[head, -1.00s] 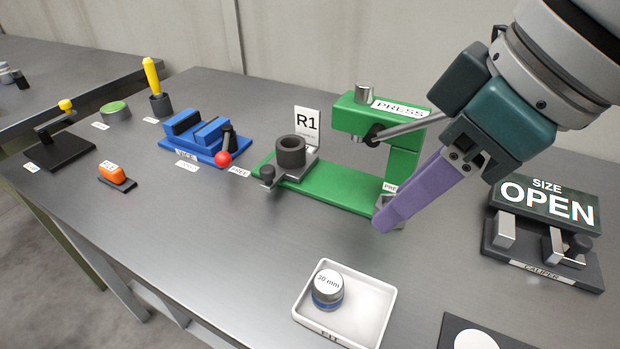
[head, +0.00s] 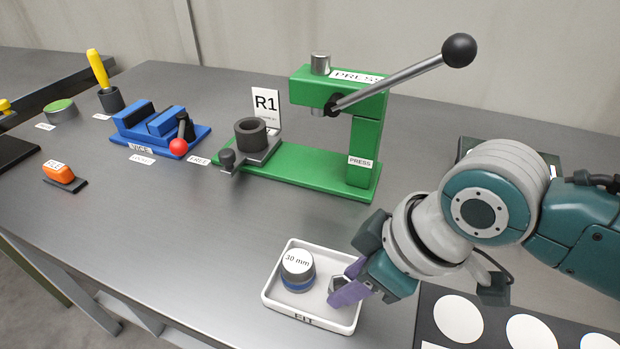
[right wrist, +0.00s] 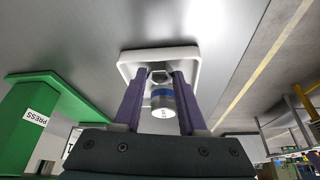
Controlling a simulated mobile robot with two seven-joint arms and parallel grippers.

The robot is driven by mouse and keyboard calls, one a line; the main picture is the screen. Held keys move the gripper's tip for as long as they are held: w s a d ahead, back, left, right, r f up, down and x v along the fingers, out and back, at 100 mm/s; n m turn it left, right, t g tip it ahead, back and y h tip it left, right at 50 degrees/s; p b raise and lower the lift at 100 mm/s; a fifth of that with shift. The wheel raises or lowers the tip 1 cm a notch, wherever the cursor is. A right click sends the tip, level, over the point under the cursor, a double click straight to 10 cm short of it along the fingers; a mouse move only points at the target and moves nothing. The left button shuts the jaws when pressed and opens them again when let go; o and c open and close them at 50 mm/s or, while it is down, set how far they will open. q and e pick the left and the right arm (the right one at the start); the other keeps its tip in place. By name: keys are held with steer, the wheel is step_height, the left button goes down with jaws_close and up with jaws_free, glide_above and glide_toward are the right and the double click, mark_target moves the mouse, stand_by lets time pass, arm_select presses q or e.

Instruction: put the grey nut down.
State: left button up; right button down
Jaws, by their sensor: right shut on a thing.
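The grey nut (right wrist: 160,76) is a hexagonal piece between my right gripper's purple fingertips (right wrist: 158,74) in the right wrist view. In the head view my right gripper (head: 350,284) points down into the right part of the white FIT tray (head: 283,311). Its fingers are shut on the nut and hide most of it there. Whether the nut touches the tray floor I cannot tell. A grey and blue cylinder marked 30 mm (head: 297,268) stands upright in the tray, left of the gripper. My left gripper is not in view.
A green press (head: 367,150) with a raised lever stands behind the tray, with a dark ring (head: 251,136) at its left end. A blue vice (head: 155,125) is farther left. A black board with white circles (head: 460,318) lies at the right. The table left of the tray is clear.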

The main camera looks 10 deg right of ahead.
steer(key=shift+f, duration=0.25)
steer(key=shift+c, duration=2.3)
jaws_free()
steer(key=shift+r, duration=0.4)
steer(key=p+v, duration=0.3)
steer(key=v, duration=0.8)
steer(key=s+d+m+h, duration=0.3)
steer(key=s+m, duration=0.3)
steer(key=s, duration=0.6)
steer(key=shift+s+d+r+m, duration=0.15)
steer(key=shift+d+r+m, duration=0.25)
steer(key=shift+d, duration=0.2)
